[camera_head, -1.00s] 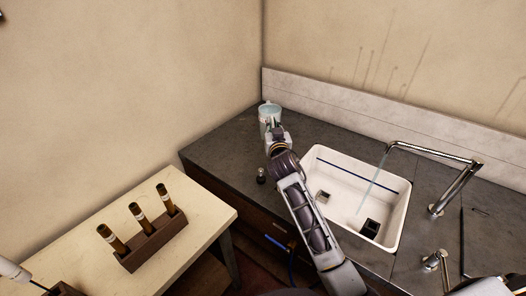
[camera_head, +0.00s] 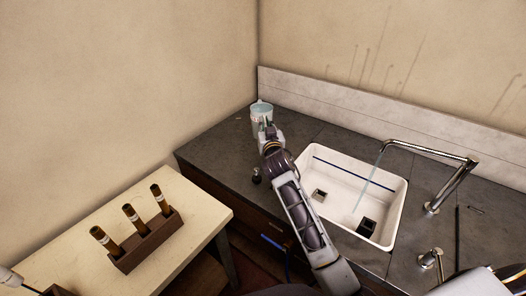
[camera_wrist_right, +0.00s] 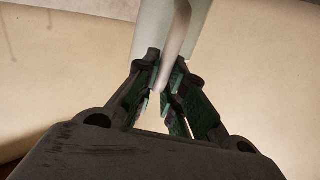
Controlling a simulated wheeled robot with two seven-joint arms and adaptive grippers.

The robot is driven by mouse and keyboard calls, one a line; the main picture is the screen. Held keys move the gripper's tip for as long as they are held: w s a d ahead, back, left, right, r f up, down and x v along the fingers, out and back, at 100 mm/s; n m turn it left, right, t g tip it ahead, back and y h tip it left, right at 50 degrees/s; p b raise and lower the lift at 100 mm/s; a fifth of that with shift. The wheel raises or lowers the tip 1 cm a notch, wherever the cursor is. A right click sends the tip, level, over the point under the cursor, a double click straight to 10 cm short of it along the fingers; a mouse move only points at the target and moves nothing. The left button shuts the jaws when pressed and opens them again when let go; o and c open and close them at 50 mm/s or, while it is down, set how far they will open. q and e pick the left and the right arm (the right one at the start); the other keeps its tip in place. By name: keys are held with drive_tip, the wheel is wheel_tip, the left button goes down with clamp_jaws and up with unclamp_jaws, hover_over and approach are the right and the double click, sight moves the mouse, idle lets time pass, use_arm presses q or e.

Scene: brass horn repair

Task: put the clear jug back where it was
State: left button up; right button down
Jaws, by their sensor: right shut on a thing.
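The clear jug (camera_head: 262,109) is at the back left corner of the dark counter, upright, with pale blue showing at its top. My right gripper (camera_head: 267,130) is at the jug's near side, and my forearm hides part of the counter below it. In the right wrist view the fingers (camera_wrist_right: 165,85) are closed on a pale upright part of the jug, its handle (camera_wrist_right: 178,45). I cannot tell whether the jug's base touches the counter.
A white sink (camera_head: 345,205) is right of my arm, with a tap (camera_head: 440,165) running a thin stream into it. A small dark knob-like object (camera_head: 256,176) stands near the counter's front edge. A cream table (camera_head: 85,225) at left holds a wooden block (camera_head: 147,240) with several brown-handled tools.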

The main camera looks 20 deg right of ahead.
drive_tip(key=shift+f, duration=2.8)
drive_tip(key=shift+f, duration=0.1)
wheel_tip(320, 180, down, 4)
drive_tip(key=shift+r+b, duration=0.2)
drive_tip(key=shift+b, duration=0.1)
drive_tip(key=c, duration=1.9)
unclamp_jaws()
drive_tip(key=shift+f, duration=0.2)
drive_tip(key=o, duration=0.4)
